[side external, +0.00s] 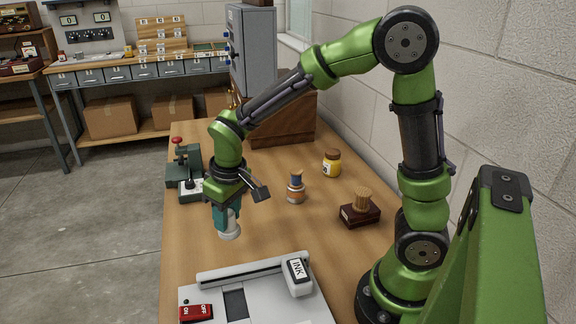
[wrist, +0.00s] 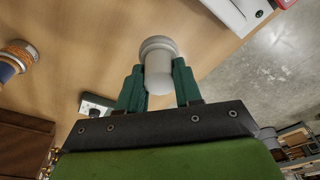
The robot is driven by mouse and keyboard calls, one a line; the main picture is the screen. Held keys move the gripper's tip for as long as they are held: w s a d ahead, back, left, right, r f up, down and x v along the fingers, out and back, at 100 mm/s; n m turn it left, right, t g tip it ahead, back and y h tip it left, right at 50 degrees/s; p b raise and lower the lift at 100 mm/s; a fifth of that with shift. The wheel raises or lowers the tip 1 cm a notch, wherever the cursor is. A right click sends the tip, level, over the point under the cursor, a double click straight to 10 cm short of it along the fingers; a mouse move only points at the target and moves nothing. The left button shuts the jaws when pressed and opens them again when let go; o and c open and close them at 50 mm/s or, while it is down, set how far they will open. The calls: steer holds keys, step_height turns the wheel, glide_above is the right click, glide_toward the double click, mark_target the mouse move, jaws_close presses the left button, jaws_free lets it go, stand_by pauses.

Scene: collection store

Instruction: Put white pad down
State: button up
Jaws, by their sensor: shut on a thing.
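My gripper (side external: 229,222) is shut on the white pad (side external: 230,233), a pale rounded piece with a wider rim at one end. In the wrist view the white pad (wrist: 158,66) sits between the two teal fingers of my gripper (wrist: 159,80). In the side view the pad hangs at the fingertips over the wooden table (side external: 262,228). I cannot tell whether it touches the table top. The fingers hide part of the pad's upper body.
A grey machine (side external: 255,294) with an ink block (side external: 298,275) and a red switch (side external: 196,313) stands in front. A green press (side external: 186,165) is behind left. An orange-and-blue jar (side external: 296,187), a yellow jar (side external: 332,163) and a brush on a block (side external: 360,213) stand to the right.

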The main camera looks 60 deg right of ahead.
steer(key=s+d+m, duration=0.4)
steer(key=s+d, duration=0.1)
steer(key=d, duration=0.9)
steer(key=shift+h, duration=0.3)
steer(key=shift+s+d+f, duration=0.15)
steer(key=shift+s+f, duration=0.2)
steer(key=shift+f, duration=1.2)
steer(key=shift+s+d+f, duration=0.1)
steer(key=shift+s+f, duration=0.3)
steer(key=shift+f, duration=1.15)
steer(key=shift+s+d+f, duration=0.15)
steer(key=shift+s+f, duration=0.2)
steer(key=shift+f, duration=1.2)
steer(key=shift+f, duration=0.1)
steer(key=o, duration=1)
